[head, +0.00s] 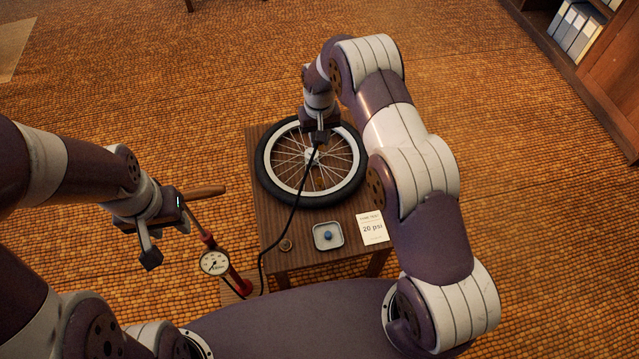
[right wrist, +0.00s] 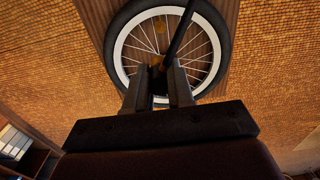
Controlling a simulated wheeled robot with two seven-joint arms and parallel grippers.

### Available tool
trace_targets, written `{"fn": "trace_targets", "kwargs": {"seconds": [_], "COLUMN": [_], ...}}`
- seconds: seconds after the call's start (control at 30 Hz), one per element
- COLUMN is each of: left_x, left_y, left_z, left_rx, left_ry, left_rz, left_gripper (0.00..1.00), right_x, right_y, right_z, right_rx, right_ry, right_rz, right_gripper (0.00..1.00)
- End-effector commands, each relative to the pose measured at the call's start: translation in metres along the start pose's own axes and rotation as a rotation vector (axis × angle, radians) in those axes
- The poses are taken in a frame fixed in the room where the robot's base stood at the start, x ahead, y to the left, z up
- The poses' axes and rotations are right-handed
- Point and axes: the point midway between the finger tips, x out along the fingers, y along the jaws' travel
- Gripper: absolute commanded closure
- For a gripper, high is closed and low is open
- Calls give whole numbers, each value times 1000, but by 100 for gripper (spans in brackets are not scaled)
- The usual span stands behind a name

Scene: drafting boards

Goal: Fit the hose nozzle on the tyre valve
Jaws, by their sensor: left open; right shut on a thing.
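The tyre on its spoked wheel (head: 263,180) lies flat on a small wooden table. My right gripper (head: 318,137) is over the wheel's upper part, shut on the hose nozzle. In the right wrist view the nozzle end (right wrist: 158,68) shows between the fingers, with the black hose (right wrist: 180,35) running up from it. The hose (head: 293,205) crosses the wheel down to the red pump (head: 240,283). I cannot make out the tyre valve or tell whether the nozzle touches it. My left gripper (head: 165,233) is open and empty, beside the pump.
The pump's wooden handle (head: 205,192) and round gauge (head: 214,262) are close to my left gripper. On the table (head: 300,259) are a pale dish (head: 318,245) holding a blue cap (head: 328,236), a small round piece (head: 286,244) and a "20 psi" card (head: 373,228).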

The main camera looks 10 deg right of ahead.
Motion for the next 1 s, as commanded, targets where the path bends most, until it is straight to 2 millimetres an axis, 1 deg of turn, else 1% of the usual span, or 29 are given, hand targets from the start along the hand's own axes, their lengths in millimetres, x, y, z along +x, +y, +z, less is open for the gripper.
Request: {"fn": "trace_targets", "kwargs": {"seconds": [0.03,1.0], "left_x": [8,81], "left_y": [0,0], "left_z": [1,10], "left_rx": [0,0], "left_ry": [0,0], "left_rz": [0,0], "left_gripper": [57,57], "right_x": [10,116], "right_y": [0,0], "right_z": [0,0], "right_rx": [0,0], "right_ry": [0,0], "right_rz": [0,0], "right_gripper": [100,100]}}
